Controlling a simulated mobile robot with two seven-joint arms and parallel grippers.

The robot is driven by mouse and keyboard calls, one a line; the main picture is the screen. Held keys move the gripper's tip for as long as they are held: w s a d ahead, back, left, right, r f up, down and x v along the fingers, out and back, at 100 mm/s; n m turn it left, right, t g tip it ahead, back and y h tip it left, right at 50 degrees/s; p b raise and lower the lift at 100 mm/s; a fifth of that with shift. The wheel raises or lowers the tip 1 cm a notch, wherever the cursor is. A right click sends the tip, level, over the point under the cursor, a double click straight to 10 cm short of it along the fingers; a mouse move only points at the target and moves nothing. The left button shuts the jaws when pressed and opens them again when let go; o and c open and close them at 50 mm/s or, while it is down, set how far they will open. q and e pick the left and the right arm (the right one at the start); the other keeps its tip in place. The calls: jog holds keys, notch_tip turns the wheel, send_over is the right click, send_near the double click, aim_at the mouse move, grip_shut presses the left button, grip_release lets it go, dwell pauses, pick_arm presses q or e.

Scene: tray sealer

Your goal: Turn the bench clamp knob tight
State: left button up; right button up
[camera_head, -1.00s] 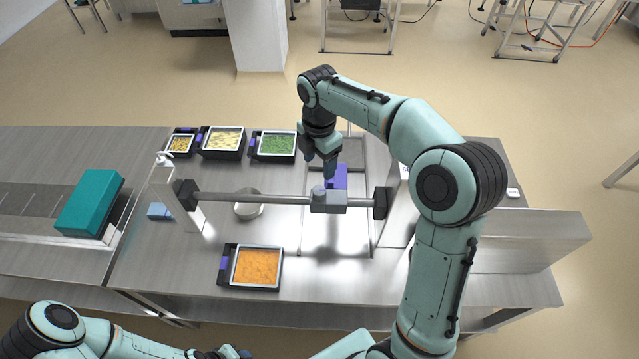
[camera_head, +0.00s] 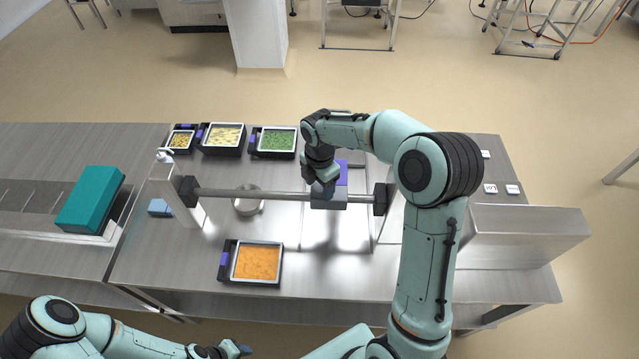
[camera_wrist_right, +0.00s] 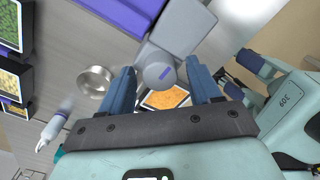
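The clamp is a grey block (camera_head: 330,203) on a horizontal bar over the bench. Its round grey knob (camera_wrist_right: 160,74) shows in the right wrist view, with a small blue mark on its face. My right gripper (camera_head: 322,190) is at the top of the block and hides the knob in the head view. In the right wrist view, the blue fingers of this gripper (camera_wrist_right: 160,67) are apart, one on each side of the knob, with gaps visible. My left gripper (camera_head: 238,350) is low at the bottom edge of the head view, away from the clamp; its opening is unclear.
The bar (camera_head: 250,196) runs between two end posts. A purple block (camera_head: 342,172) lies behind the clamp. Filled food trays stand at the back left, and an orange-filled tray (camera_head: 231,276) stands in front. A round metal bowl (camera_head: 249,207) is left of the clamp.

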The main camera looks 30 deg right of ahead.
jog(key=c, duration=0.9)
pick_arm(q)
jog(key=shift+s, duration=0.1)
pick_arm(e)
jog(key=shift+m, duration=0.4)
jog(key=m, duration=0.8)
jog(key=shift+b, duration=0.4)
jog(key=m, duration=0.4)
jog(key=shift+m, duration=0.4)
pick_arm(q)
jog(key=shift+s+f+b, duration=0.3)
jog(key=shift+s+f, duration=0.65)
jog(key=shift+s, duration=0.15)
pick_arm(e)
jog(key=shift+m, duration=2)
jog(key=shift+r, duration=0.1)
